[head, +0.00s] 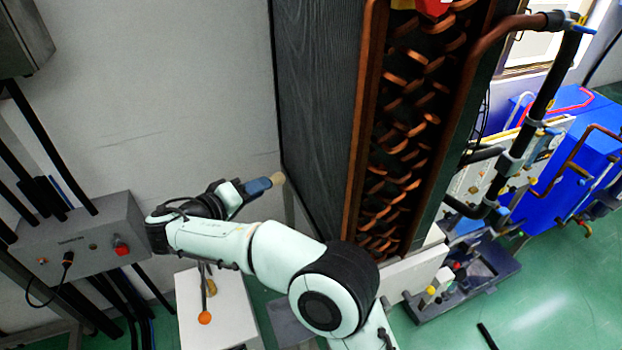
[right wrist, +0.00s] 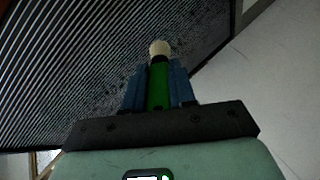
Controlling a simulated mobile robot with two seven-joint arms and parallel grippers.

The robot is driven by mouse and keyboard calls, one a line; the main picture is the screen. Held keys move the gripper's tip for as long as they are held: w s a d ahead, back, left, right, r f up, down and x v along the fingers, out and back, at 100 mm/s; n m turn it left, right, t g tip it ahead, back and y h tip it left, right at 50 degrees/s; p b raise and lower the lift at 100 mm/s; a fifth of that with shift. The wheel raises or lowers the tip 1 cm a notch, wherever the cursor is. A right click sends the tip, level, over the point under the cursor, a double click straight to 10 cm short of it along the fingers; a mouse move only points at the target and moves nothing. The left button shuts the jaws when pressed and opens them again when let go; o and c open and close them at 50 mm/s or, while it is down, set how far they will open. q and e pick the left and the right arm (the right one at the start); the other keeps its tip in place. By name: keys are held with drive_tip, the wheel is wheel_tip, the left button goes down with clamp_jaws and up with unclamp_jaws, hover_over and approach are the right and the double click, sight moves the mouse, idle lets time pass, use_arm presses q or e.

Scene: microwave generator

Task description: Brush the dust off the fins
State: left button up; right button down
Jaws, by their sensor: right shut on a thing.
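The fins (head: 318,110) form a tall dark upright panel in the head view. In the right wrist view the fins (right wrist: 75,60) show as fine parallel lines, with dark specks of dust (right wrist: 120,85) scattered on the part near the brush. My right gripper (head: 258,187) is shut on a brush, beside the panel's left edge. In the right wrist view the brush (right wrist: 158,80) has a green handle between the blue fingers and a pale round bristle tip that points at the fins. I cannot tell whether the tip touches them. My left gripper is not in view.
Copper tube bends (head: 405,130) run up the panel's right side. A grey control box (head: 85,240) with a red knob is at the left. A white stand (head: 220,315) holds small tools with an orange ball end. Blue machinery (head: 570,165) and pipes stand at the right.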

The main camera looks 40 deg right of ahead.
drive_tip(key=s+d+f+b, duration=0.2)
drive_tip(key=s+d+b, duration=0.1)
drive_tip(key=s+d, duration=0.2)
drive_tip(key=shift+d+b, duration=0.35)
drive_tip(key=shift+d, duration=0.65)
drive_tip(key=shift+s+d, duration=0.2)
drive_tip(key=shift+d, duration=0.3)
idle(0.6)
